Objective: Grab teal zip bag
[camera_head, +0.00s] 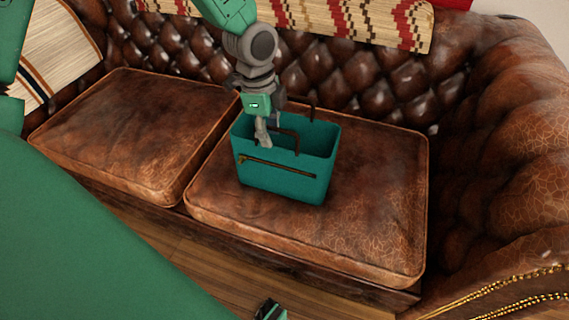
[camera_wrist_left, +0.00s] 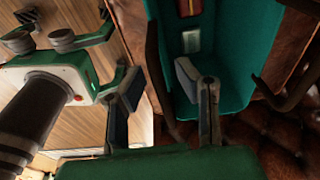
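The teal zip bag (camera_head: 287,181) stands upright and open-topped on the right seat cushion, with a zip across its front and dark brown handles above its rim. My left gripper (camera_head: 264,132) points down at the bag's left part from above. The left wrist view shows its fingers (camera_wrist_left: 157,84) spread apart. One finger lies over the bag's teal interior (camera_wrist_left: 228,65), the other outside it, with a dark handle (camera_wrist_left: 154,68) between them. Whether anything touches is unclear. My right gripper (camera_wrist_left: 62,22) shows at upper left there, fingers apart and empty; only a tip shows in the head view's bottom edge.
The brown leather sofa has a left cushion (camera_head: 135,130), a tufted backrest (camera_head: 375,80) and a bulky right armrest (camera_head: 520,170). A patterned throw (camera_head: 385,22) lies over the back. A striped pillow (camera_head: 60,50) is at left. The right cushion is clear around the bag.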

